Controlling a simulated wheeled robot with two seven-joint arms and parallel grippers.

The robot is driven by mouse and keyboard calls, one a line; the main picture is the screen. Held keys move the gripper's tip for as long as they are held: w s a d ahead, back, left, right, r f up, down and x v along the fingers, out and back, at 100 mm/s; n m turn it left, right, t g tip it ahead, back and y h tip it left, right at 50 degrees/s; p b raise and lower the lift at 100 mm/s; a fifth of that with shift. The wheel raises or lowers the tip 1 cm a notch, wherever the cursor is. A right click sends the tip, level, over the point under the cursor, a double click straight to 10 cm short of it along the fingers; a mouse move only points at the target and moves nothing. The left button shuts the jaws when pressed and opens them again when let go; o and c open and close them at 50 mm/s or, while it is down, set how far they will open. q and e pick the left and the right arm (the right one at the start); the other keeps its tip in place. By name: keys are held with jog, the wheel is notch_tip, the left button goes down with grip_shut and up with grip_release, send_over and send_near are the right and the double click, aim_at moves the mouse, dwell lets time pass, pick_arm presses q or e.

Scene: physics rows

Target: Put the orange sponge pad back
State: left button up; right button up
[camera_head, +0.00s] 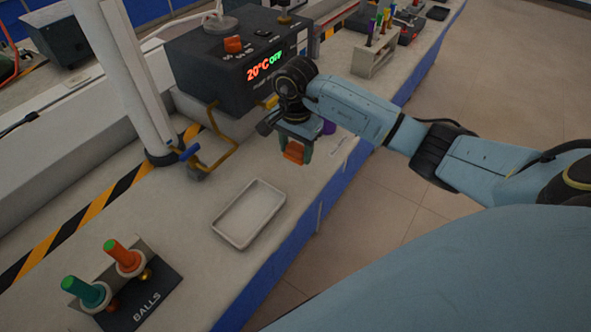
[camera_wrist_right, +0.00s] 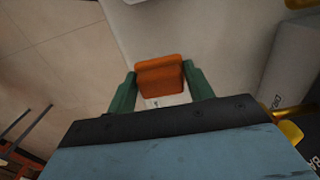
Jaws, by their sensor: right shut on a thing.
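The orange sponge pad (camera_head: 294,153) is a small orange block held between the green fingers of my right gripper (camera_head: 295,150). In the right wrist view the pad (camera_wrist_right: 160,76) sits between the two fingertips of my right gripper (camera_wrist_right: 161,88), which touch its sides. In the head view the gripper points down, over the bench near its front edge, in front of the black heating unit. Part of the pad is hidden by the gripper fingers. My left gripper is not in view.
A shallow white tray (camera_head: 218,228) lies empty on the bench (camera_head: 180,235). A black unit (camera_head: 205,82) showing "20°C OFF" stands behind my gripper. A black BALLS stand (camera_head: 150,297) with green and orange-handled items is at the lower left. A rack (camera_head: 362,66) of colored items stands farther back.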

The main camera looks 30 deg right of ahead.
aim_at(295, 175)
jog(key=shift+f, duration=3.3)
jog(key=shift+b, duration=0.3)
jog(key=shift+f, duration=0.2)
jog(key=o, duration=0.9)
jog(key=shift+r, duration=0.1)
notch_tip(295, 175, up, 12)
jog(key=shift+r+p, duration=0.15)
jog(key=shift+p, duration=0.4)
